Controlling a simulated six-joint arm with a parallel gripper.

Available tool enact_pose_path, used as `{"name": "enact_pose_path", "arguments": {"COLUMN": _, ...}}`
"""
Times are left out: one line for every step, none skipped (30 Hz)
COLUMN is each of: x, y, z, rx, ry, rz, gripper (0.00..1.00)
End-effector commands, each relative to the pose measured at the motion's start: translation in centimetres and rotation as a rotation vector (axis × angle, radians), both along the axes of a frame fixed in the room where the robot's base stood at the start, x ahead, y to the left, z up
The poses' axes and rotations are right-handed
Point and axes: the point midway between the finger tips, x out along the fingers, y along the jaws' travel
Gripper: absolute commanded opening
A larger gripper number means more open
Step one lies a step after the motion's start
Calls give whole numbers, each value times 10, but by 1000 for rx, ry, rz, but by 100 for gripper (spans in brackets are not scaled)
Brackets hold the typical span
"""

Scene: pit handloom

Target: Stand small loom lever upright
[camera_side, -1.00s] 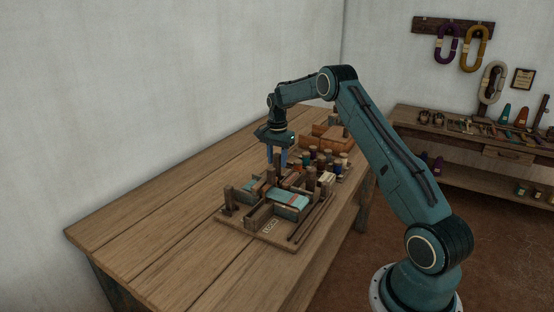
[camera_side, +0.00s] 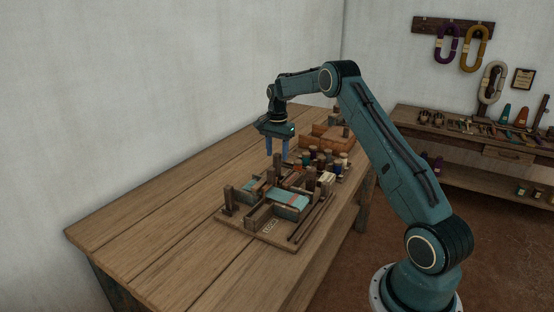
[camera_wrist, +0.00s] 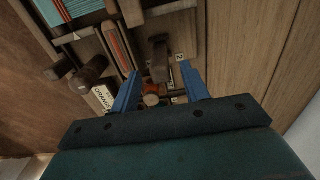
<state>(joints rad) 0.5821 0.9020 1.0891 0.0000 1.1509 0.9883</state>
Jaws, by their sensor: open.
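My gripper (camera_side: 277,156) is open above the far side of the small loom (camera_side: 262,222), with its two blue fingers pointing down. A short brown wooden post, which looks like the small lever (camera_side: 277,161), stands roughly upright below and between the fingertips in the side view. In the wrist view a dark wooden lever (camera_wrist: 159,56) lies ahead between the blue fingers of my gripper (camera_wrist: 160,70), apart from both. Its exact tilt and its foot are hard to tell there. Teal cloth (camera_side: 287,199) with a red stripe lies on the loom.
Several thread spools (camera_side: 325,160) stand close on the right of the gripper. An orange-brown wooden box (camera_side: 330,137) is behind them. The table (camera_side: 150,237) is clear at left and front. A label (camera_wrist: 104,97) shows near the left finger in the wrist view.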

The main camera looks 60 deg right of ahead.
Motion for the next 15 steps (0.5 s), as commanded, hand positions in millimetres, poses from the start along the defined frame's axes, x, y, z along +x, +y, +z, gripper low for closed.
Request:
{"name": "enact_pose_path", "arguments": {"x": 0, "y": 0, "z": 4, "rx": -1, "ry": -2, "rz": 0, "gripper": 45}}
{"name": "enact_pose_path", "arguments": {"x": 0, "y": 0, "z": 6, "rx": -1, "ry": -2, "rz": 0, "gripper": 45}}
{"name": "enact_pose_path", "arguments": {"x": 0, "y": 0, "z": 9, "rx": -1, "ry": -2, "rz": 0, "gripper": 45}}
{"name": "enact_pose_path", "arguments": {"x": 0, "y": 0, "z": 10, "rx": -1, "ry": -2, "rz": 0, "gripper": 45}}
{"name": "enact_pose_path", "arguments": {"x": 0, "y": 0, "z": 12, "rx": -1, "ry": -2, "rz": 0, "gripper": 45}}
{"name": "enact_pose_path", "arguments": {"x": 0, "y": 0, "z": 15, "rx": -1, "ry": -2, "rz": 0, "gripper": 45}}
{"name": "enact_pose_path", "arguments": {"x": 0, "y": 0, "z": 17, "rx": -1, "ry": -2, "rz": 0, "gripper": 45}}
{"name": "enact_pose_path", "arguments": {"x": 0, "y": 0, "z": 18, "rx": -1, "ry": -2, "rz": 0, "gripper": 45}}
{"name": "enact_pose_path", "arguments": {"x": 0, "y": 0, "z": 21, "rx": -1, "ry": -2, "rz": 0, "gripper": 45}}
{"name": "enact_pose_path", "arguments": {"x": 0, "y": 0, "z": 23, "rx": -1, "ry": -1, "rz": 0, "gripper": 45}}
{"name": "enact_pose_path", "arguments": {"x": 0, "y": 0, "z": 24, "rx": 0, "ry": -1, "rz": 0, "gripper": 45}}
{"name": "enact_pose_path", "arguments": {"x": 0, "y": 0, "z": 27, "rx": -1, "ry": -1, "rz": 0, "gripper": 45}}
{"name": "enact_pose_path", "arguments": {"x": 0, "y": 0, "z": 29, "rx": -1, "ry": -1, "rz": 0, "gripper": 45}}
{"name": "enact_pose_path", "arguments": {"x": 0, "y": 0, "z": 31, "rx": -1, "ry": -2, "rz": 0, "gripper": 45}}
{"name": "enact_pose_path", "arguments": {"x": 0, "y": 0, "z": 33, "rx": -1, "ry": -2, "rz": 0, "gripper": 45}}
